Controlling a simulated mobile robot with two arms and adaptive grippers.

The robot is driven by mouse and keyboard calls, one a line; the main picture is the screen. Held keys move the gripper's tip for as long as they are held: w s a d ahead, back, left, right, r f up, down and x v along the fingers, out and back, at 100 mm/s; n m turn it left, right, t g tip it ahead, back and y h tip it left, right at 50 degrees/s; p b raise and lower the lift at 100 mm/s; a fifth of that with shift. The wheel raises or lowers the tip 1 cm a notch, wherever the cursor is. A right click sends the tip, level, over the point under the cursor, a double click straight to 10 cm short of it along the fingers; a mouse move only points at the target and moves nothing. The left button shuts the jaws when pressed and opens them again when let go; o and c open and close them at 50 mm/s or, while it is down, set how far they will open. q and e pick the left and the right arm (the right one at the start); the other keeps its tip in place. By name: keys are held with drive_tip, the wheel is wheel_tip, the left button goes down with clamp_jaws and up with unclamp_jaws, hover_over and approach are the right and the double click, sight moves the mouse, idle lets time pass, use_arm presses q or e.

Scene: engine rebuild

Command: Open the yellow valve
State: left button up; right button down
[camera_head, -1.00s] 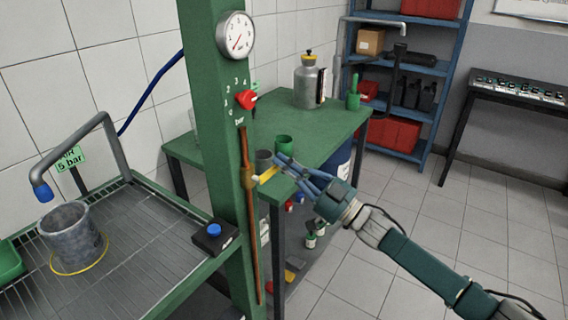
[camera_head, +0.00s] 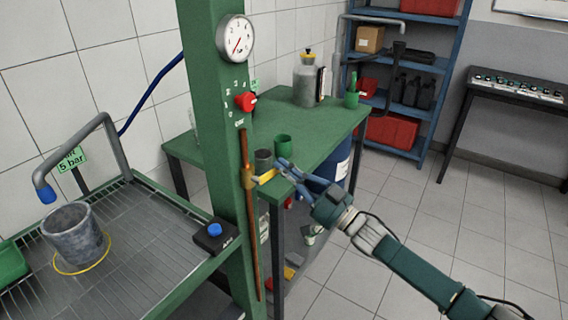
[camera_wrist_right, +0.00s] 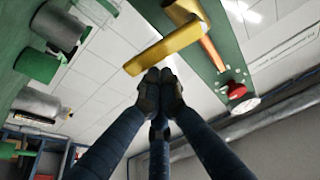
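The yellow valve (camera_head: 266,175) is a short lever on a copper pipe that runs down the green post. It points right, away from the post. In the right wrist view the yellow lever (camera_wrist_right: 165,48) crosses just beyond my fingertips. My right gripper (camera_head: 284,165) is at the lever's free end in the head view. In the right wrist view my right gripper (camera_wrist_right: 160,82) has its dark fingertips together, close to the lever's edge. The lever does not show between them; I cannot tell whether they touch it. My left gripper is out of view.
The green post (camera_head: 212,120) carries a pressure gauge (camera_head: 236,38) and a red knob (camera_head: 246,101). A green table (camera_head: 310,125) with cups and a metal canister (camera_head: 306,82) stands behind. A grated bench (camera_head: 140,225) with a grey cylinder (camera_head: 72,236) is at left.

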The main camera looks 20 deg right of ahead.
wheel_tip(320, 180, down, 6)
drive_tip(key=s+a+m+h+p, duration=0.1)
drive_tip(key=m+h+p, duration=0.4)
drive_tip(key=m, duration=0.9)
drive_tip(key=shift+s+a+f+m+p, duration=0.2)
drive_tip(key=shift+a+m+p, duration=0.25)
drive_tip(key=shift+p, duration=0.65)
drive_tip(key=shift+h, duration=0.3)
